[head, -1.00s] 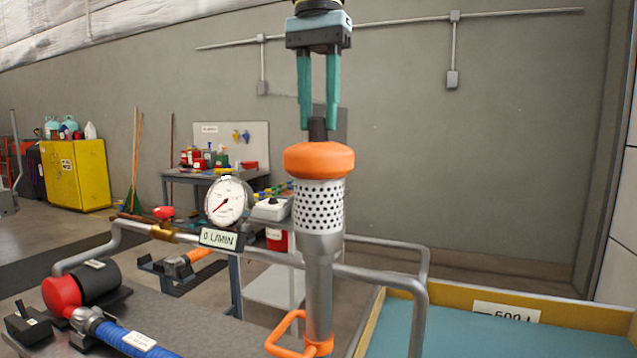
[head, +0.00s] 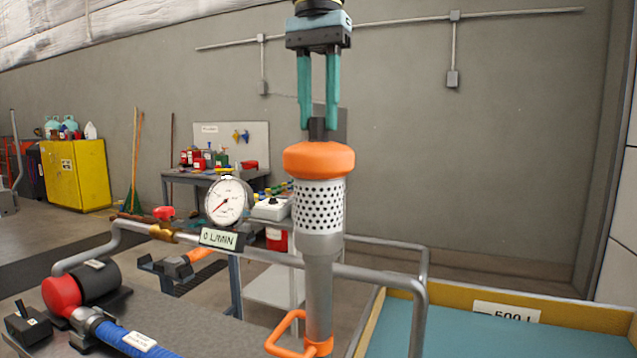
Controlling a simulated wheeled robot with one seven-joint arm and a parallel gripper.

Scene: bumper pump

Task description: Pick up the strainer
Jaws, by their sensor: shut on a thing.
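The strainer (head: 319,207) hangs upright below my gripper (head: 318,120), with an orange cap (head: 319,159), a white perforated band and a grey tube beneath. Its lower end carries an orange loop handle (head: 285,332). My gripper's teal fingers point straight down and are shut on the dark stem at the top of the strainer. The strainer shows in front of the grey pipe rail (head: 385,274); I cannot tell whether they touch. Its bottom end is at the picture's lower edge.
A gauge (head: 228,201) with a "0 L/MIN" display stands on the rail to the left. A red and black pump (head: 92,284) with a blue hose (head: 140,341) is at lower left. A teal-floored tank with a yellow rim (head: 575,333) is at lower right.

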